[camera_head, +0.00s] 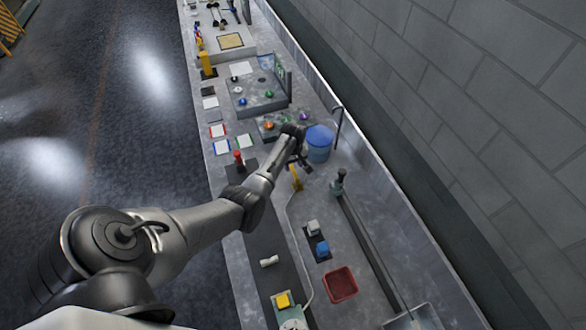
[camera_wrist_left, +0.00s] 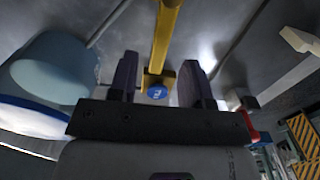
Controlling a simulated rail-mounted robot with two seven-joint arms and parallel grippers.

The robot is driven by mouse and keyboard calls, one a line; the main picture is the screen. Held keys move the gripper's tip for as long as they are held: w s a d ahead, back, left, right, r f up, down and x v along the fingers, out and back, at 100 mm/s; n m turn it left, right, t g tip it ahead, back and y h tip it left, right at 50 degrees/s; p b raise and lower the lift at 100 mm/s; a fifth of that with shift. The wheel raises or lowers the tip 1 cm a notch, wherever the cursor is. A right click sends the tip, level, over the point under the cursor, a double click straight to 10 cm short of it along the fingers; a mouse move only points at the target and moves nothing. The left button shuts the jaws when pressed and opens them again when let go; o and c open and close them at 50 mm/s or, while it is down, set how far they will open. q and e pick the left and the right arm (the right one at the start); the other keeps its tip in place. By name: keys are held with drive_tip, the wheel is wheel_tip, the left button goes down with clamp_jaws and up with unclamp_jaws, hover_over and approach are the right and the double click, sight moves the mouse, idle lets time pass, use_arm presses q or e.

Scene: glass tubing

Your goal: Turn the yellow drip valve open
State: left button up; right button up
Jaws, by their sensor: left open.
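The yellow drip valve (camera_head: 296,180) stands on the bench below and just beside my left gripper (camera_head: 303,162) in the head view. In the left wrist view, its yellow bar (camera_wrist_left: 165,40) runs down to a yellow block with a blue round face. My left gripper (camera_wrist_left: 158,82) is open there, with one dark finger on each side of the yellow block as seen in the picture. I cannot tell whether the fingers touch it. The valve's lower part is partly unclear in the head view. My right gripper is not in view.
A blue tub (camera_head: 319,142) stands right behind the gripper. A pale tube (camera_head: 290,222) curves along the bench. A wall borders the right.

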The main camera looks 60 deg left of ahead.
sight(294, 175)
use_arm(q)
drive_tip(key=shift+f+b, duration=0.3)
drive_tip(key=shift+f, duration=1.15)
clamp_jaws()
